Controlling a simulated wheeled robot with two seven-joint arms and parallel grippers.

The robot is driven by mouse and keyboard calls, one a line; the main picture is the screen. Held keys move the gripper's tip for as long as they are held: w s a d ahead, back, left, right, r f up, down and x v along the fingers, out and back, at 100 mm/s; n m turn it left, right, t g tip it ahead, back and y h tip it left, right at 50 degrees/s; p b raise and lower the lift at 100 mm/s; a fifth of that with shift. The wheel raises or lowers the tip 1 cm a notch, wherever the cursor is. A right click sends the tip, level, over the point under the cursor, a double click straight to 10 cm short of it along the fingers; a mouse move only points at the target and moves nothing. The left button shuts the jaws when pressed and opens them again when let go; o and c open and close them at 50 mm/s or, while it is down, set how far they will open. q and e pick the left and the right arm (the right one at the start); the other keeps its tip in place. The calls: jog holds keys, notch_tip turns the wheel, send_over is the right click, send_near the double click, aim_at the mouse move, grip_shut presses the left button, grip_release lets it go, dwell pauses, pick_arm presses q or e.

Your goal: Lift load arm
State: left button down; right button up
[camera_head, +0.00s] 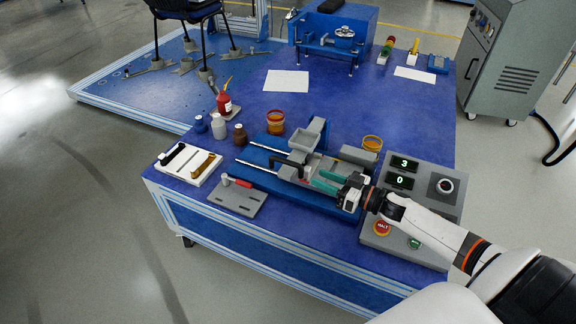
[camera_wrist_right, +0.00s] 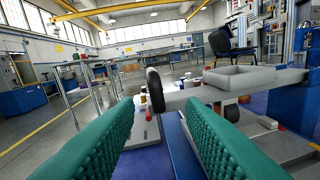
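The load arm (camera_head: 318,131) is a grey bar with a shallow square tray (camera_head: 303,140), on a blue-based rig at the middle of the bench. Its bar (camera_wrist_right: 185,98) and tray (camera_wrist_right: 240,78) also show in the right wrist view. A black handle (camera_head: 287,165) is at its near end, and it shows upright in the wrist view (camera_wrist_right: 155,90). My right gripper (camera_head: 322,181) has green ridged fingers, apart and empty. In the wrist view the handle appears in the gap between the fingertips (camera_wrist_right: 160,105), seemingly just beyond them. My left gripper is not in view.
A control box (camera_head: 435,185) with displays and a red button (camera_head: 382,228) lies under my right arm. Orange-brown jars (camera_head: 276,122), small bottles (camera_head: 219,127) and a white tool tray (camera_head: 187,168) stand around the rig.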

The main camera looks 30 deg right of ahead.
aim_at(288, 163)
jog(key=w+a, duration=0.2)
jog(key=w, duration=0.1)
jog(key=w+a+r+y+b, duration=0.1)
jog(key=w+a, duration=0.1)
jog(key=w, duration=0.1)
jog(key=w+a+n+y+b, duration=0.1)
jog(key=w+a, duration=0.1)
jog(key=w, duration=0.1)
jog(key=shift+w+a+r+g, duration=0.15)
jog(key=shift+r+g, duration=0.1)
jog(key=shift+g, duration=0.15)
jog(key=shift+c, duration=0.3)
grip_shut()
